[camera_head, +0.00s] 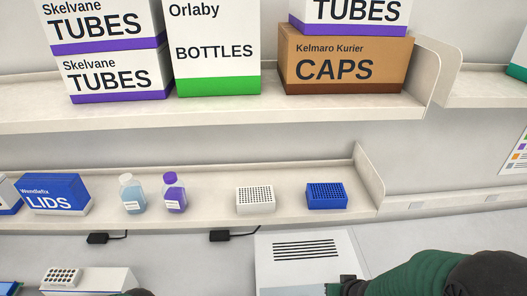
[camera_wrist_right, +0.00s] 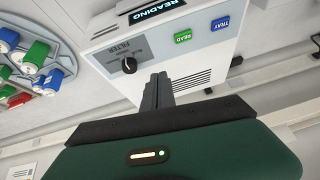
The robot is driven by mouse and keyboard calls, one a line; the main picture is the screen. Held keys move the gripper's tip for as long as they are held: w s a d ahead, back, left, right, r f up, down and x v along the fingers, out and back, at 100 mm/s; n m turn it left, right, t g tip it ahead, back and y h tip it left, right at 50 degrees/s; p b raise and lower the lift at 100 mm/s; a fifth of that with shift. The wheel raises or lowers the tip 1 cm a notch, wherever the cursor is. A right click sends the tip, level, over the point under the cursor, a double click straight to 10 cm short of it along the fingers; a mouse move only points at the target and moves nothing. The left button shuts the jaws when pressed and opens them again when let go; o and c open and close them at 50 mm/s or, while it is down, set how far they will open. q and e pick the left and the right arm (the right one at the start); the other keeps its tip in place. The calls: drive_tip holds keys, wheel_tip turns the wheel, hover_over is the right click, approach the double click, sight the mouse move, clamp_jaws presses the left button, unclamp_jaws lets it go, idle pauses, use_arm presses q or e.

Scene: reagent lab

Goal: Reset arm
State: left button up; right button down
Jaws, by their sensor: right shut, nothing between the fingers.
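My right arm reaches in at the lower right of the head view, with its gripper (camera_head: 342,288) partly cut off by the bottom edge. In the right wrist view the two dark fingers of my right gripper (camera_wrist_right: 157,92) are together, with nothing between them. They are in front of a white instrument (camera_wrist_right: 165,55) with a "READING" display, green and blue buttons and a black filter knob. I cannot tell whether they touch it. The instrument's vented top also shows in the head view (camera_head: 300,262). My left gripper does not show.
The lower shelf (camera_head: 110,220) holds a blue lids box (camera_head: 55,194), two bottles (camera_head: 133,194) (camera_head: 174,192), a white rack (camera_head: 255,199) and a blue rack (camera_head: 326,196). Boxes fill the upper shelf (camera_head: 220,110). A carousel (camera_wrist_right: 40,62) with coloured caps stands left in the wrist view.

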drive_tip(key=s+a+r+g, duration=0.25)
drive_tip(key=s+r, duration=0.25)
drive_tip(key=s, duration=0.6)
wheel_tip(320, 180, down, 23)
drive_tip(key=b, duration=2.3)
drive_tip(key=shift+d+n+g+h, duration=0.25)
drive_tip(key=shift+n+g+h, duration=0.05)
drive_tip(key=shift+g, duration=0.15)
